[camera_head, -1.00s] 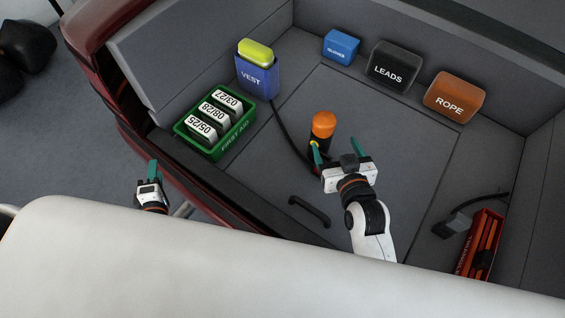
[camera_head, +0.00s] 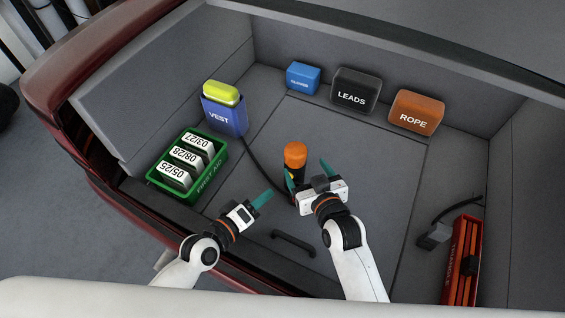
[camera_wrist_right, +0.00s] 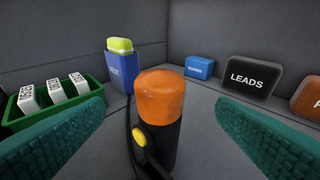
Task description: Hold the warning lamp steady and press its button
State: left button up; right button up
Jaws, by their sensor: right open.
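The warning lamp has an orange cap (camera_head: 295,155) and a dark body, and stands upright on the boot floor. In the right wrist view the lamp (camera_wrist_right: 161,98) is in the middle, with its yellow button (camera_wrist_right: 139,137) on the left side facing the camera. My right gripper (camera_head: 308,174) is open at the lamp; its teal fingers stand apart on either side of the lamp in the wrist view, with gaps showing. My left gripper (camera_head: 262,198) is left of and nearer than the lamp, teal fingertips pointing toward it, apart from it. Its finger gap is not clear.
A green first aid tray (camera_head: 215,178) and blue vest box (camera_head: 228,117) stand left. Blue (camera_head: 303,78), LEADS (camera_head: 355,91) and ROPE (camera_head: 416,112) boxes line the back. A floor handle (camera_head: 293,243) lies in front; a red case (camera_head: 463,262) sits right. A dark cable runs near the lamp.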

aim_at(294, 151)
jog(key=x, duration=0.9)
jog(key=shift+w+a+f, duration=0.1)
jog(key=shift+w+f, duration=0.05)
jog(key=shift+w, duration=0.2)
jog(key=c, duration=1.2)
pick_arm(q)
grip_shut()
jog(key=shift+w, duration=0.1)
dwell(1.2)
